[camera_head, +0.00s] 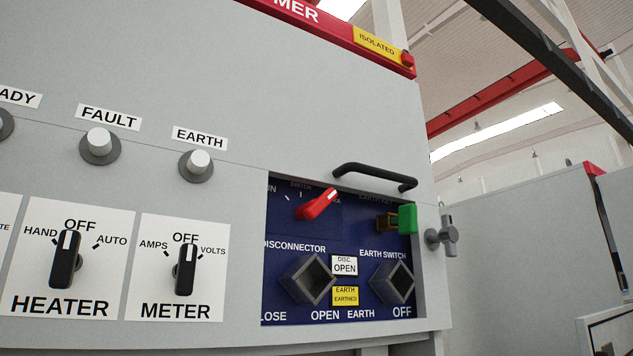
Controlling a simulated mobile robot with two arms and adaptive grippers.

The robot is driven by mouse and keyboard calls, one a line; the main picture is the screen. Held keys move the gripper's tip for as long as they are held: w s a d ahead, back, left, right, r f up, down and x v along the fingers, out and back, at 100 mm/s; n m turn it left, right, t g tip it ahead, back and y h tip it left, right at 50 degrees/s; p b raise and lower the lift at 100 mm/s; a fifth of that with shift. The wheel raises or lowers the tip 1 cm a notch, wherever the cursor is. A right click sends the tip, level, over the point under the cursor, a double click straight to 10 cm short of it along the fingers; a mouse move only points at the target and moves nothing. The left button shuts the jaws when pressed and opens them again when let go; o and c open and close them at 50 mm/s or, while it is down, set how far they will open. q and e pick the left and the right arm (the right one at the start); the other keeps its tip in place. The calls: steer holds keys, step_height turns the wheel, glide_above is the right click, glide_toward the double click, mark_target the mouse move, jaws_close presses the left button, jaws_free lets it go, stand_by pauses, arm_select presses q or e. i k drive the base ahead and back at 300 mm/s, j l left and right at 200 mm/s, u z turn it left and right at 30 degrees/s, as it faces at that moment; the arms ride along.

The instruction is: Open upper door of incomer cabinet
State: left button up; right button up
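The incomer cabinet's grey front (250,90) fills the left and middle of the head view, tilted in the picture. Its red header strip (335,30) ends in "MER" and carries a yellow "ISOLATED" label (377,43). A black bar handle (375,177) sits above the blue switch recess (340,225). A metal latch knob (442,236) stands at the cabinet's right edge, beside the recess. A thin seam crosses the front above the recess. Neither of my grippers is in view.
The recess holds a red selector (317,205), a green block (406,219) and two square sockets. HEATER (66,260) and METER (186,270) knobs and indicator lamps protrude at left. Another grey cabinet (530,245) stands at right, beyond a gap.

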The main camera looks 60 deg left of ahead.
mark_target(145, 129)
steer(key=j+u, duration=0.15)
steer(key=u, duration=1.2)
steer(key=k+j, duration=0.05)
